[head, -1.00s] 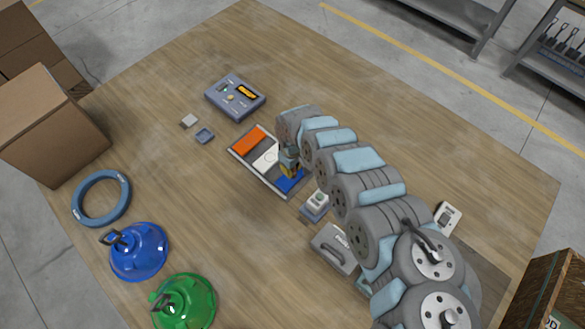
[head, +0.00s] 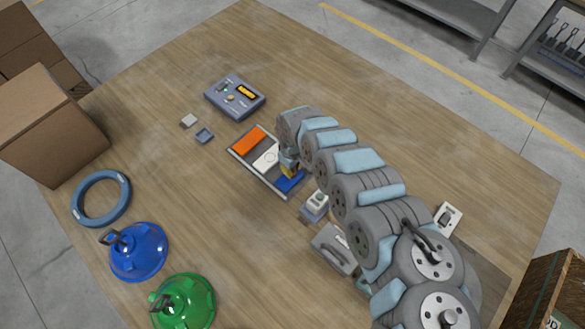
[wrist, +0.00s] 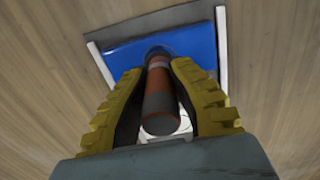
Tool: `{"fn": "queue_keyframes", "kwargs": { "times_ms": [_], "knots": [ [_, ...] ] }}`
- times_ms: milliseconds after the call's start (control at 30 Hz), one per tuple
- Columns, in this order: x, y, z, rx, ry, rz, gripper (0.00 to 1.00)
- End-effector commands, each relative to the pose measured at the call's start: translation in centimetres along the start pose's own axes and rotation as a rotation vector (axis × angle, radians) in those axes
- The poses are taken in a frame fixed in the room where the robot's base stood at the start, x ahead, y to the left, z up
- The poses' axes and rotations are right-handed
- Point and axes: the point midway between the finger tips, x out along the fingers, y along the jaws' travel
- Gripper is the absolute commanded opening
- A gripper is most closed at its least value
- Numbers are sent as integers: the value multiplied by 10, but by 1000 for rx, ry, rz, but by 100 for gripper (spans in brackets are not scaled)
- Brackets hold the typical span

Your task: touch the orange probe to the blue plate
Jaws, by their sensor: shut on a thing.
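The blue plate (head: 290,183) lies at the near right end of a shallow tray (head: 240,158), beside a white plate (head: 266,158) and an orange plate (head: 249,140). It also shows in the wrist view (wrist: 195,42). My gripper (wrist: 158,67) has its yellow fingers shut on the orange probe (wrist: 158,98), a cylinder with greyish bands. The probe's far end overlaps the blue plate in the wrist view. Its darker tip looks at or very close to the plate; I cannot tell whether they touch. In the head view my gripper (head: 289,166) is over the blue plate's upper part and hides the probe.
A grey meter box (head: 235,97) stands behind the tray. A small socketed block (head: 316,203) and a grey case (head: 334,249) are close on the near right. A blue ring (head: 101,198), blue hood (head: 139,252) and green hood (head: 184,302) lie at the left.

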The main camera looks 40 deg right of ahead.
Motion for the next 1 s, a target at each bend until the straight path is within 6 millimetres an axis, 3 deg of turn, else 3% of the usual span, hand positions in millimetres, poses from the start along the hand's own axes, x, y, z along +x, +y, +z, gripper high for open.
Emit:
{"fn": "queue_keyframes", "kwargs": {
  "times_ms": [1000],
  "knots": [
    [6, 0, 0, 0, 0, 0, 0]
  ]
}}
